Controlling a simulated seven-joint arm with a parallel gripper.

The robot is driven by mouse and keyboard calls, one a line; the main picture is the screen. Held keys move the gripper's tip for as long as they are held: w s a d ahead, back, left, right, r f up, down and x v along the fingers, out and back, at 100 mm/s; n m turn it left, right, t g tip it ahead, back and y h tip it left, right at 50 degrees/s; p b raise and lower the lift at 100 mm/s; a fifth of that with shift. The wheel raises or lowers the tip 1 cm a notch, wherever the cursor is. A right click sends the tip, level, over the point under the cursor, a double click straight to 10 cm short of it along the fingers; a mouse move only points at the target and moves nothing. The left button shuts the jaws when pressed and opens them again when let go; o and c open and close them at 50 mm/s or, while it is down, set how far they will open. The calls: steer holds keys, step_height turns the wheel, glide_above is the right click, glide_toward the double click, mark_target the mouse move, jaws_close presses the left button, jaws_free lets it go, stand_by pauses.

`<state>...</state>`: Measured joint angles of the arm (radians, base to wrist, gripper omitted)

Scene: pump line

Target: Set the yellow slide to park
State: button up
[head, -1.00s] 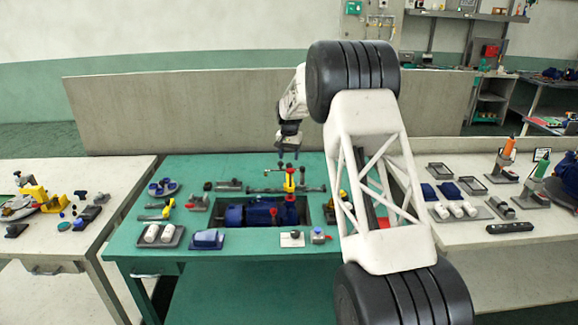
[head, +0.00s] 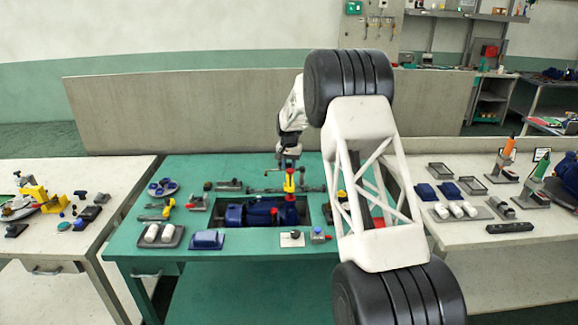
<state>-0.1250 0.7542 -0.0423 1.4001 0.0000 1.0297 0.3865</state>
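Another yellow part (head: 342,195) is partly hidden behind my arm.
A yellow-handled tool (head: 168,208), a tray of white cylinders (head: 160,236) and a blue block (head: 207,239) lie on the green table's left part. A small white plate (head: 292,239) is at the front. A grey panel (head: 190,110) stands behind.

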jaws_close()
steer(key=d, duration=1.2)
steer(key=shift+d+r, duration=0.1)
steer(key=shift+o, duration=1.5)
jaws_free()
steer(key=shift+d, duration=0.1)
steer(key=shift+o, duration=1.3)
step_height(320, 180, up, 8)
